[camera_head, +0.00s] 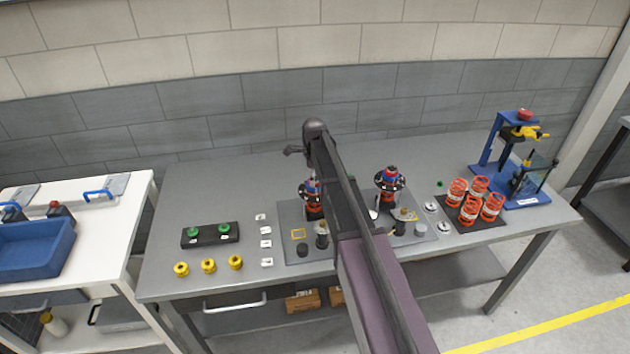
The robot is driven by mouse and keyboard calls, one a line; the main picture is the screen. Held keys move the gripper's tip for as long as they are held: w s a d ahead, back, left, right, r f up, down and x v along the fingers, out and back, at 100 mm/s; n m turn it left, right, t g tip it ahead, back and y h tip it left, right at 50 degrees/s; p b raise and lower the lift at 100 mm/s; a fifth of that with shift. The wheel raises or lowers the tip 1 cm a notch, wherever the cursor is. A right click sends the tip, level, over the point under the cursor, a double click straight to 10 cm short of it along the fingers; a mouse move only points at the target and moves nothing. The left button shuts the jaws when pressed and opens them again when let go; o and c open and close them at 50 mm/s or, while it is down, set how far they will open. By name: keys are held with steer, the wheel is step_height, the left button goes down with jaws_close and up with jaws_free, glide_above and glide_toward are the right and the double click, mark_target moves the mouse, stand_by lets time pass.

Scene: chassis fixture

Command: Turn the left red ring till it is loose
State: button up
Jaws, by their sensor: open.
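The left red ring belongs to the left assembly (311,194), which is partly covered by my arm. The right assembly (390,182) shows more fully. The ring's fine detail is too small to tell. My arm runs up from the bottom across the plate. A small dark hooked part at its far end appears to be my gripper (293,151). It is open, above and left of the left assembly in the picture, apart from it.
A black block with green knobs (210,235), several yellow parts (208,266) and white tiles (266,244) lie at left. Orange cylinders (480,199) and a blue press (516,165) stand at right. The table's back left (200,185) is clear.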

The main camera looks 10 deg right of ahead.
steer(key=shift+m, duration=0.9)
steer(key=shift+m, duration=2.3)
steer(key=shift+c, duration=0.2)
